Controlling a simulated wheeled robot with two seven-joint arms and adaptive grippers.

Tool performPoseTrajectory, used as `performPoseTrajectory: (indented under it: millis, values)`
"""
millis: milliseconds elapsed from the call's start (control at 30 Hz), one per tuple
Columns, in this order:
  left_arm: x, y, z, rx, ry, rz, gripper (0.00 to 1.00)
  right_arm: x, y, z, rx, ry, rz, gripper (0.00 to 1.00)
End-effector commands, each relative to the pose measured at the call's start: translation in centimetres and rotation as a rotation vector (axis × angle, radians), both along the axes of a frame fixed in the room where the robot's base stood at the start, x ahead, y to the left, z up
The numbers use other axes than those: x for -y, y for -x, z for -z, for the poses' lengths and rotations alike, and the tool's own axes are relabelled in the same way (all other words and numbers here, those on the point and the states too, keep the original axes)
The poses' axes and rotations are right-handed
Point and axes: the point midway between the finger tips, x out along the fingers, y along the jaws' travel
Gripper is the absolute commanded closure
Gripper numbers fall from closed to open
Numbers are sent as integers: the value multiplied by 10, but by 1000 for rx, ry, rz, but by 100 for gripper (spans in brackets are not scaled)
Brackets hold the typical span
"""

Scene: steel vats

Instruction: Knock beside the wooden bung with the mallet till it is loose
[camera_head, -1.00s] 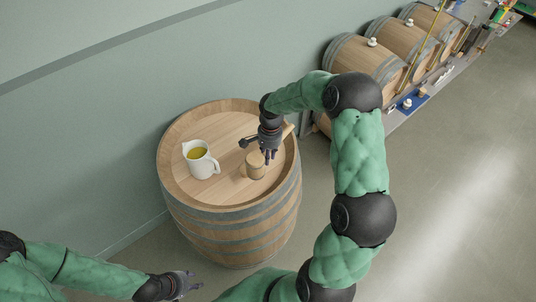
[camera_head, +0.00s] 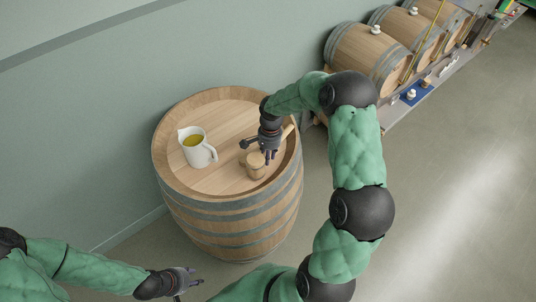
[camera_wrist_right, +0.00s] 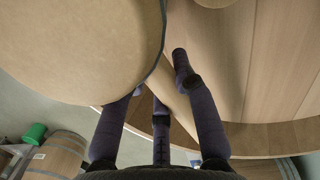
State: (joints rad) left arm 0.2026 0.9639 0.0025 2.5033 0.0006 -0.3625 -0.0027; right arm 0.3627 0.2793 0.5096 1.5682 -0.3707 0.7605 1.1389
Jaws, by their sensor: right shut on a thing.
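The mallet has a short, round, pale wooden head (camera_head: 254,166), and its handle (camera_head: 288,131) slants up to the right. My right gripper (camera_head: 270,152) is shut on the handle, over the top of the upright barrel (camera_head: 228,102). In the right wrist view the mallet head (camera_wrist_right: 75,45) fills the upper left, beside my right fingers (camera_wrist_right: 165,110). I cannot tell whether the head touches the barrel top. A pale bung (camera_head: 375,29) sits on the nearest lying barrel (camera_head: 362,55); whether it is wooden is unclear. My left gripper (camera_head: 192,282) is empty and looks open at the lower left.
A white jug (camera_head: 197,149) of yellow liquid stands on the upright barrel, left of the mallet. Several barrels lie in a row at the upper right. A blue mat (camera_head: 417,97) with small items lies beside them. The floor at right is clear.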

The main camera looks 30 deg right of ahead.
Motion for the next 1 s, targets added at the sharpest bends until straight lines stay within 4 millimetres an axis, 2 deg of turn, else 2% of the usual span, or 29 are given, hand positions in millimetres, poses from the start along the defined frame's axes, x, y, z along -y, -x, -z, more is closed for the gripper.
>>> performPoseTrajectory:
  millis: [500,1000]
  values:
    - [0,0,0,0,0,0,60,1,-2,-2,5,2,2,100]
    - [0,0,-21,0,0,0,60,1,-1,-36,6,1,2,100]
